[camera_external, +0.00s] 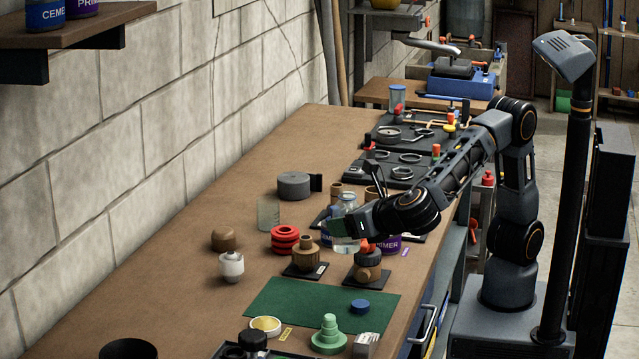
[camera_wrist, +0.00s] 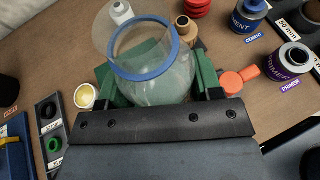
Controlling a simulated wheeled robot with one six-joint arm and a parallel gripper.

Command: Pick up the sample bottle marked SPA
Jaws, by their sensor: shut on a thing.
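A clear, rounded sample bottle (camera_external: 345,243) with some pale liquid is at the end of my gripper (camera_external: 350,214), above or on the brown workbench. In the wrist view the clear bottle (camera_wrist: 165,88), with a blue ring at its top, sits between the two fingers of my gripper (camera_wrist: 160,82). The fingers are shut on its sides. No SPA mark is readable, and I cannot tell whether its base touches the bench.
A purple PRIMER can (camera_external: 388,244) and a blue CEMENT can (camera_wrist: 248,15) are close by. A red-handled brown valve (camera_external: 368,264), red rings (camera_external: 285,238) and a white fitting (camera_external: 231,265) stand around. The green mat (camera_external: 300,308) is mostly clear. A block wall (camera_external: 110,150) borders the bench.

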